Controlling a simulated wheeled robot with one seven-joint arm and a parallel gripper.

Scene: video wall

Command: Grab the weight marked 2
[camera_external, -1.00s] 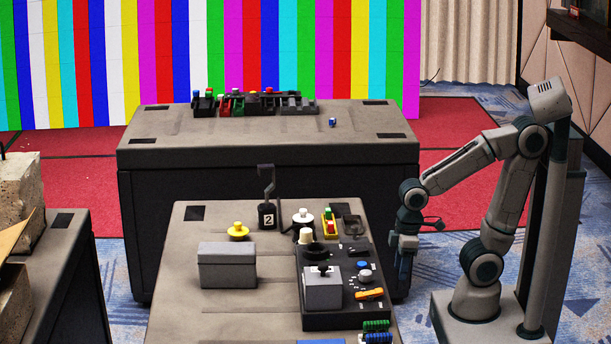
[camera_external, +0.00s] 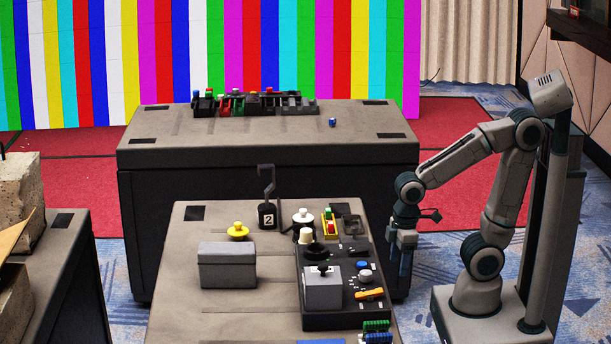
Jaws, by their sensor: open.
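The weight marked 2 (camera_external: 267,214) is a dark block with a white label reading 2 and a tall hook on top. It stands upright near the far edge of the front table (camera_external: 222,313). My gripper (camera_external: 401,268) hangs pointing down just right of that table, well to the right of the weight. It is open and appears empty; its fingers are small in this view. Nothing hides the weight's front.
A grey box (camera_external: 227,266) and a yellow knob (camera_external: 238,230) stand left of the weight. A black control panel (camera_external: 318,319) with knobs and a joystick fills the table's right side, near my gripper. A second table (camera_external: 270,148) stands behind.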

